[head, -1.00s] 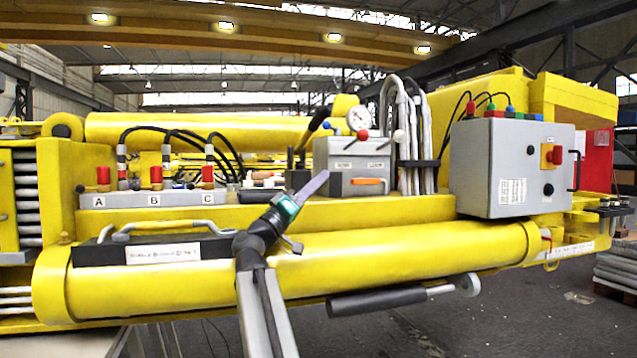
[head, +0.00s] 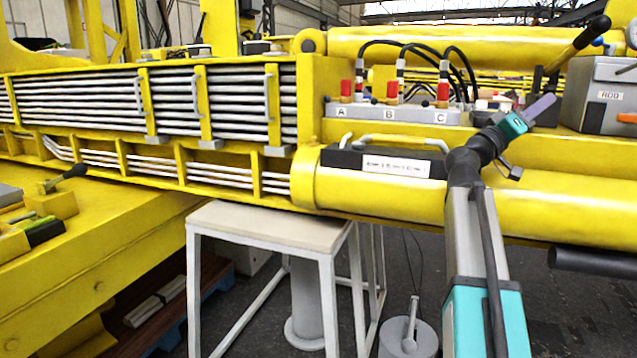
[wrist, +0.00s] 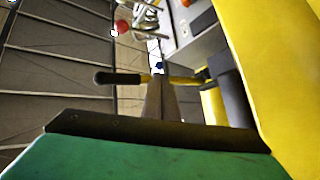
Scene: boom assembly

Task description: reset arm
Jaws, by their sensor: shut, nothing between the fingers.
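My gripper (head: 540,108) is at the end of my raised arm, in front of the yellow boom (head: 480,208) on the right in the head view. Its fingers are shut and empty, pointing up and to the right. They appear in front of the upper deck, left of the grey ROD box (head: 603,97); I cannot tell how far apart they are. In the wrist view the narrow fingers (wrist: 161,98) point away past a black-handled lever (wrist: 118,78) and the yellow structure (wrist: 262,60).
A row of red-capped valves (head: 390,91) marked A, B and C stands left of my gripper. A black box (head: 375,162) with a grey handle sits below them. A white-framed table (head: 270,222) stands at lower middle. A black-handled lever (head: 592,32) rises at upper right.

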